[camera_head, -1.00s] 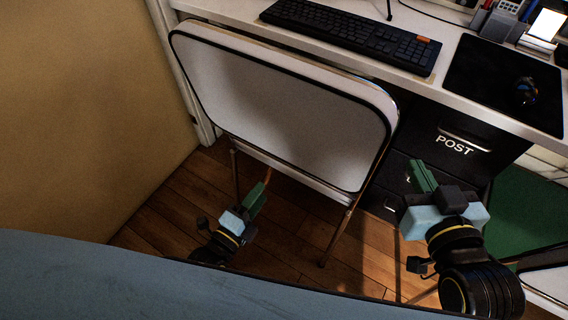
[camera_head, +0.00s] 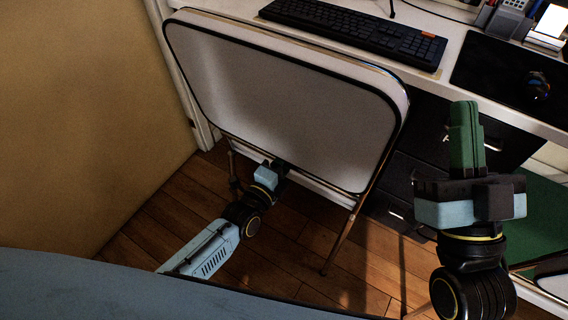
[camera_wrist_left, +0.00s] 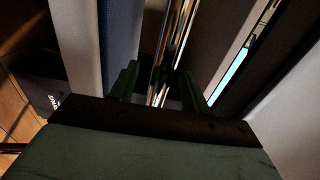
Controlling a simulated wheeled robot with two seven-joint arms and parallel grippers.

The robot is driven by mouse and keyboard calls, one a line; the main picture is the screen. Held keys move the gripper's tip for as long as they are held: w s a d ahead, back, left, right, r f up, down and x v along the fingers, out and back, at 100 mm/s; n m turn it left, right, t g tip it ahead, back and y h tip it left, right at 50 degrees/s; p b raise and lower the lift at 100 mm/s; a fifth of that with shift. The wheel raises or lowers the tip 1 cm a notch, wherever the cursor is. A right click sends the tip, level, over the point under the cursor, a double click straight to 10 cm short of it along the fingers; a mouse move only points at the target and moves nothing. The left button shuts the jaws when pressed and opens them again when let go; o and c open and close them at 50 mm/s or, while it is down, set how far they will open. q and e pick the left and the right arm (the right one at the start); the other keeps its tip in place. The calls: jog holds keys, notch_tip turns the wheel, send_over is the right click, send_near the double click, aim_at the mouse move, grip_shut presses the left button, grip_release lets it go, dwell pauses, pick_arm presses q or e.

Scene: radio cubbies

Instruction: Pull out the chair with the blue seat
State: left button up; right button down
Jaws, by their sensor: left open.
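A folding chair with a white, dark-edged backrest (camera_head: 285,100) and thin metal legs stands at the desk in the head view. Its seat is hidden behind the backrest there. A blue strip (camera_wrist_left: 122,40), possibly the seat, shows in the left wrist view. My left gripper (camera_head: 275,170) is at the backrest's lower edge, its fingers hidden in the head view. In the left wrist view its green fingers (camera_wrist_left: 162,90) are open on either side of shiny metal tubes (camera_wrist_left: 172,45); contact is unclear. My right gripper (camera_head: 465,135) is raised right of the chair, its fingers overlapping edge-on.
The white desk (camera_head: 455,45) holds a keyboard (camera_head: 355,30) and a dark mat (camera_head: 505,75) with a mouse. Black drawers (camera_head: 425,150) stand under it, right of the chair. A yellowish wall (camera_head: 80,110) is close on the left. Wooden floor (camera_head: 165,225) is open in front.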

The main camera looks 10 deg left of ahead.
pick_arm(q)
jog(key=shift+c, duration=0.2)
jog(key=c, duration=1)
jog(key=shift+w+r, duration=0.1)
jog(key=shift+r, duration=0.05)
dwell(0.6)
